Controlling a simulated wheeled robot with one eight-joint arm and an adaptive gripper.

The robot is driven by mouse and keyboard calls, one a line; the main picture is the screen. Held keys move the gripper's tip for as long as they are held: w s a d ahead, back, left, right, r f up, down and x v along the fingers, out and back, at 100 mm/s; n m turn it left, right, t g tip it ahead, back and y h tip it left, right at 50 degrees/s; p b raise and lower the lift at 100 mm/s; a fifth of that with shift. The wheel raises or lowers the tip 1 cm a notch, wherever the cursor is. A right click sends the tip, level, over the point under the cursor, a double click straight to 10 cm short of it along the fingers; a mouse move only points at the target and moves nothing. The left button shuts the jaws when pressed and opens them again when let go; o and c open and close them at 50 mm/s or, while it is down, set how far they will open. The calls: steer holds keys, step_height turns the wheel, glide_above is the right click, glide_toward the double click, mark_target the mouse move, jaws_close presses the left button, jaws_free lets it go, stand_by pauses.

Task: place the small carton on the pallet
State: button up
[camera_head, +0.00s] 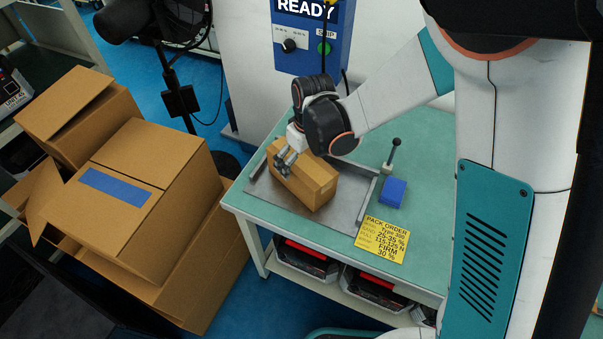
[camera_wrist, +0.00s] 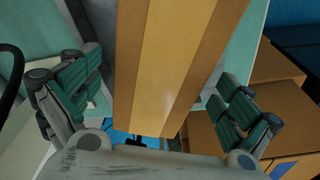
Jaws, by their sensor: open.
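The small carton (camera_head: 312,183) is a brown box on the grey metal plate of the green-topped table. In the wrist view the carton (camera_wrist: 165,70) fills the middle, with a paler strip of tape along it. My gripper (camera_head: 286,160) is at the carton's upper left side in the head view. In the wrist view my gripper (camera_wrist: 160,95) is open, with one green-padded finger on each side of the carton and visible gaps between. I cannot make out a pallet in either view; the big cartons may hide one.
Large brown cartons (camera_head: 150,180) are stacked left of the table, one with blue tape. The table (camera_head: 285,236) holds a clamp lever, a blue block (camera_head: 393,192) and a yellow order card (camera_head: 383,239). A READY panel (camera_head: 313,40) stands behind. Bins sit below.

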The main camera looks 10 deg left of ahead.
steer(key=f, duration=0.2)
steer(key=f+b, duration=0.2)
steer(key=f, duration=0.1)
steer(key=shift+w+a+f, duration=0.25)
steer(key=shift+f, duration=0.1)
steer(key=shift+r, duration=0.1)
steer(key=c, duration=1.8)
